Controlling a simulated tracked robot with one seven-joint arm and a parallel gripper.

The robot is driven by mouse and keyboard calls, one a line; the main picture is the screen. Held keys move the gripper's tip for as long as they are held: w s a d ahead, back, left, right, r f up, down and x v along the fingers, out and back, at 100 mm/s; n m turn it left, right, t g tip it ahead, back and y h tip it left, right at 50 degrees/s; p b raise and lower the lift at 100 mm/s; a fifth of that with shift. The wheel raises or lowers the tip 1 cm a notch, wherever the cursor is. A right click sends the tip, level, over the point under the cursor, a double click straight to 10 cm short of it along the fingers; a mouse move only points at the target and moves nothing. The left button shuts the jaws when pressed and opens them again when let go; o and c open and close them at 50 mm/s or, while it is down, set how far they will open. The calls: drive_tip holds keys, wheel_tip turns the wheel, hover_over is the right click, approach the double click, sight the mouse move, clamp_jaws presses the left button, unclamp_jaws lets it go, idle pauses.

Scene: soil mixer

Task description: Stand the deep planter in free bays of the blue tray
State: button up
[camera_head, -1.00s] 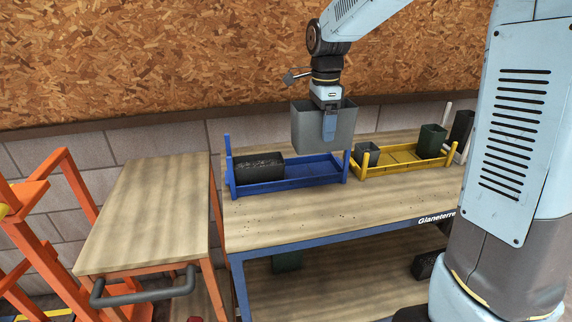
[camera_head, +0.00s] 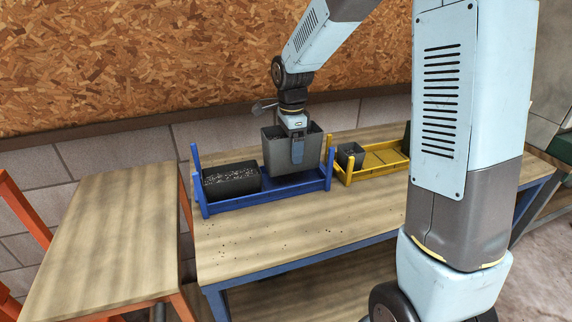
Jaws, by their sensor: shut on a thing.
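The deep planter is a tall grey open box (camera_head: 276,153). My gripper (camera_head: 297,152) is shut on its near wall from above. The planter is upright, at the right part of the blue tray (camera_head: 262,199), behind the tray's front rail. Its base is low in the tray; I cannot tell whether it touches the floor. A black speckled planter (camera_head: 231,181) fills the left part of the blue tray. A strip of blue floor shows to the right of the grey planter.
A yellow tray (camera_head: 374,173) stands to the right on the same bench (camera_head: 290,232), with a small grey pot (camera_head: 350,156) at its left end. A wooden side table (camera_head: 108,240) stands at left. The bench front is clear apart from crumbs.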

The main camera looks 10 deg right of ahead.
drive_tip(key=shift+d+f, duration=0.1)
drive_tip(key=shift+f, duration=2.4)
drive_tip(key=o, duration=1.1)
drive_tip(key=shift+r, duration=2.2)
wheel_tip(320, 180, up, 14)
drive_tip(key=shift+f, duration=0.15)
